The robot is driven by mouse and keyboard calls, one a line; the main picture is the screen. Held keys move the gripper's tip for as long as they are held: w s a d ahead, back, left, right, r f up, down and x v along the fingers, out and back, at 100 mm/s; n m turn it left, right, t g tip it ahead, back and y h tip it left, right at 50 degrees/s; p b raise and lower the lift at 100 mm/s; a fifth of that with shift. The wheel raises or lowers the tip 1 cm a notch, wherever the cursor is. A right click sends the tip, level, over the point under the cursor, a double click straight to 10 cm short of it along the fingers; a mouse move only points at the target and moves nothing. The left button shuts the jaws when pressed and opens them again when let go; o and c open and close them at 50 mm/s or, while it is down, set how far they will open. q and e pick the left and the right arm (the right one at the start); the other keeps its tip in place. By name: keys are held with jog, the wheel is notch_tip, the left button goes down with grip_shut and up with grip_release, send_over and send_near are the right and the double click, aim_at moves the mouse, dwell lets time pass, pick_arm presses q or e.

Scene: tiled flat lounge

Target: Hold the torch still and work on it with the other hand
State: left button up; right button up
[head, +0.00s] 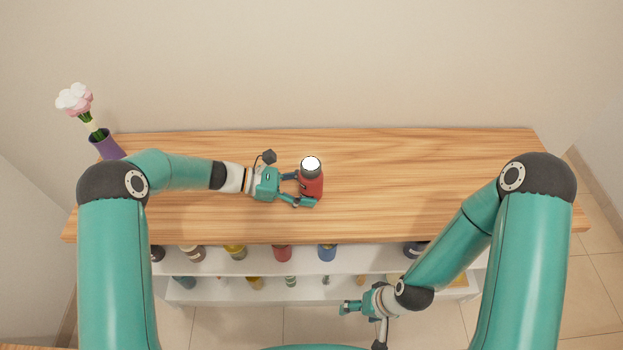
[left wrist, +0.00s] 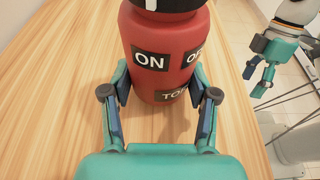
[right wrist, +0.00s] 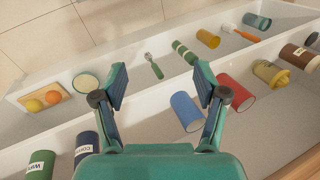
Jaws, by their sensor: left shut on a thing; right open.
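The torch (head: 313,187) stands upright on the wooden table top, red with a dark collar and a white top face. In the left wrist view the red torch (left wrist: 172,48) shows an "ON" label, a partly hidden second label beside it and another lower down. My left gripper (head: 308,190) is shut on the torch's body from the left, its fingers (left wrist: 160,92) on either side. My right gripper (head: 347,308) is open and empty, low in front of the table, apart from the torch. The right wrist view shows its spread fingers (right wrist: 158,90) above the shelves.
A purple vase (head: 107,144) with flowers stands at the table's far left. White shelves (head: 213,268) below the table's front edge hold several cups and jars, including a blue one (right wrist: 187,111) and a red one (right wrist: 236,92). The table top right of the torch is clear.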

dwell(0.3)
jog(key=w+d+r+m+g+y, duration=0.1)
jog(key=w+r+m+g+y, duration=0.1)
jog(key=w+r+m+y, duration=0.45)
jog(key=w+d+r+m+g+y, duration=0.1)
jog(key=w+r+m+y, duration=0.15)
jog(key=r, duration=0.65)
jog(key=w+d+r+m+g+y, duration=0.1)
jog(key=w+r+m+g+y, duration=0.15)
jog(key=r+y, duration=0.4)
jog(key=m+t+h, duration=0.2)
jog(key=m+t, duration=0.4)
jog(key=t, duration=0.2)
send_near(321, 169)
jog(key=shift+g, duration=0.25)
jog(key=a, duration=0.4)
jog(key=w+a, duration=0.1)
jog(key=a, duration=0.2)
jog(key=w+a, duration=0.1)
jog(key=a, duration=0.3)
jog(key=shift+w+a+f, duration=0.2)
jog(key=shift+a+f, duration=0.05)
jog(key=shift+a, duration=0.1)
